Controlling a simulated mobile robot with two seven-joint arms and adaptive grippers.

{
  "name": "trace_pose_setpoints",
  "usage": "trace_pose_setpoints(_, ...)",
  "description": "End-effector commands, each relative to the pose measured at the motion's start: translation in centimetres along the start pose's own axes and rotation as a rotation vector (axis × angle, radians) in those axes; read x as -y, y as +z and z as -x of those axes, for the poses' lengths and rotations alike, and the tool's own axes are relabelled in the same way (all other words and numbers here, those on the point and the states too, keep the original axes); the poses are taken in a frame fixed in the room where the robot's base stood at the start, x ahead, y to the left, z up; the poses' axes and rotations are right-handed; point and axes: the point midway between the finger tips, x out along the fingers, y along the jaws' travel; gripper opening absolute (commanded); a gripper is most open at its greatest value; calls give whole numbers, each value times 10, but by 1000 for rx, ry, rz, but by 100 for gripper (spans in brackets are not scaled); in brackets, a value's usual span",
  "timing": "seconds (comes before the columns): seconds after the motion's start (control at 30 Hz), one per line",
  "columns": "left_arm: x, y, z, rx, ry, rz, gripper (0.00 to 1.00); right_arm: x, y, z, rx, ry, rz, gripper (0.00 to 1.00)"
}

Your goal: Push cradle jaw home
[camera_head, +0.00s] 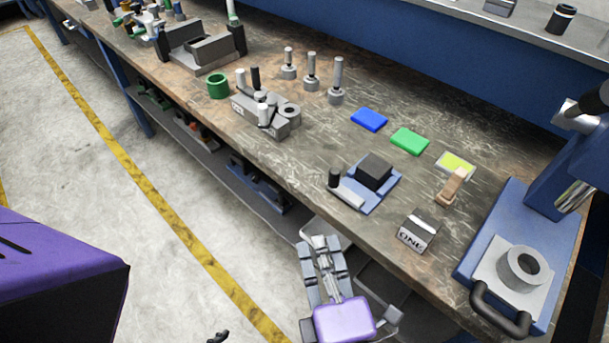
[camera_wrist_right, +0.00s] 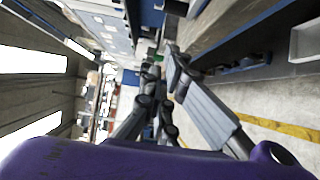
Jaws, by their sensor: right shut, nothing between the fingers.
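The cradle (camera_head: 379,199) is a blue plate on the bench with a dark block (camera_head: 375,170) fixed on it. A grey jaw (camera_head: 346,194) with an upright black knob (camera_head: 334,178) lies along its left side, and I see space between jaw and block. My right gripper (camera_head: 322,245) is in front of the bench edge, left of and nearer than the cradle, apart from it. It is shut and empty. Its fingers also show in the right wrist view (camera_wrist_right: 160,85), where the cradle cannot be made out.
A block marked ONE (camera_head: 418,232) and a tan piece (camera_head: 453,187) stand right of the cradle. Blue (camera_head: 369,119), green (camera_head: 409,141) and yellow (camera_head: 455,164) pads lie behind. Grey fixtures (camera_head: 266,115) stand left.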

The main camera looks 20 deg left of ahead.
Motion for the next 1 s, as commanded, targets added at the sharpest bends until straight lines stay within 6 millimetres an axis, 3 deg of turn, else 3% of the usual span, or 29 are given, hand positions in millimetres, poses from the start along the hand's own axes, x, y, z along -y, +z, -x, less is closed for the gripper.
trace_pose_setpoints(0.5, 0, -21, 7, -31, 1, 5, 65, -3, 4, -100, 1, 2, 3, 0)
trace_pose_setpoints(0.7, 0, -29, 8, -43, 2, 5, 65, -2, 23, -117, 0, 2, 1, 0)
trace_pose_setpoints(1.0, 0, -27, 8, -39, 3, 5, 65, -1, 28, -122, -1, 1, -2, 0)
